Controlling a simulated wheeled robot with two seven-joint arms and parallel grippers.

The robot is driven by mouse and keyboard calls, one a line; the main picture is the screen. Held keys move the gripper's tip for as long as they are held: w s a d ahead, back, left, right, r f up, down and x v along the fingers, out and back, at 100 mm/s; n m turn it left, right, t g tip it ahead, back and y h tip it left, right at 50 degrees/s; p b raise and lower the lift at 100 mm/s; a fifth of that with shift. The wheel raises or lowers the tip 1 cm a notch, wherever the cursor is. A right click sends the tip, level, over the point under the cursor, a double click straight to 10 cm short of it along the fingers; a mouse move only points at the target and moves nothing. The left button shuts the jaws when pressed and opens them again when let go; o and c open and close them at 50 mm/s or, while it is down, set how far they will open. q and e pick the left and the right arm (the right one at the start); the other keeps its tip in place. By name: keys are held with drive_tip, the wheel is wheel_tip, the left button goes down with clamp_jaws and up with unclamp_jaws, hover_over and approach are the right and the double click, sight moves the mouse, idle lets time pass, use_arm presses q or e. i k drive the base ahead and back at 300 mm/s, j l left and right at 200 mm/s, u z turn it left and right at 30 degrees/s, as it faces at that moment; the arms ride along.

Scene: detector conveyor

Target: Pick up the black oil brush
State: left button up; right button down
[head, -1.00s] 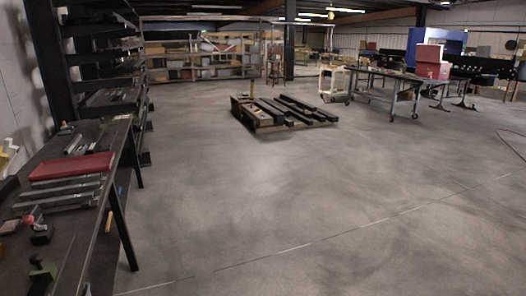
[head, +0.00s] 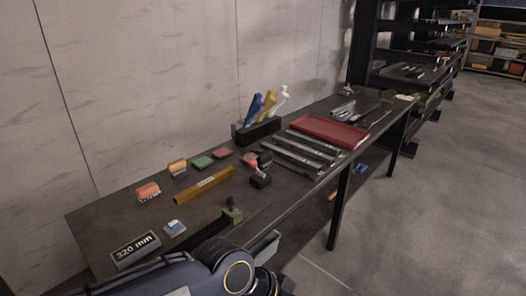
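I cannot pick out the black oil brush for certain. Two small tools stand near the front edge of the dark workbench (head: 130,215). One has a dark knob on a green block (head: 232,215). The other has a red top on a black base (head: 260,178). A black holder (head: 256,133) near the wall carries blue, yellow and white handles. A dark arm link of mine crosses the bottom of the head view, in front of the bench's near edge. Neither gripper's fingers show.
The bench also carries a yellow-brown bar (head: 204,187), a red tray (head: 329,131), several grey metal bars (head: 300,150), small coloured blocks and a "320 mm" plate (head: 135,250). A wall (head: 150,90) stands behind. The floor (head: 420,220) to the right is clear.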

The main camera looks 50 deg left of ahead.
sight(265, 161)
drive_tip(key=i+u, duration=0.3)
drive_tip(key=i, duration=0.45)
drive_tip(key=i+l+u, duration=0.1)
drive_tip(key=i+u, duration=0.15)
drive_tip(key=i, duration=0.55)
drive_tip(key=i+j+u, duration=0.1)
drive_tip(key=i+u, duration=0.5)
drive_tip(key=u, duration=0.2)
drive_tip(key=i+u, duration=0.4)
drive_tip(key=i+l+u, duration=0.2)
drive_tip(key=u, duration=0.2)
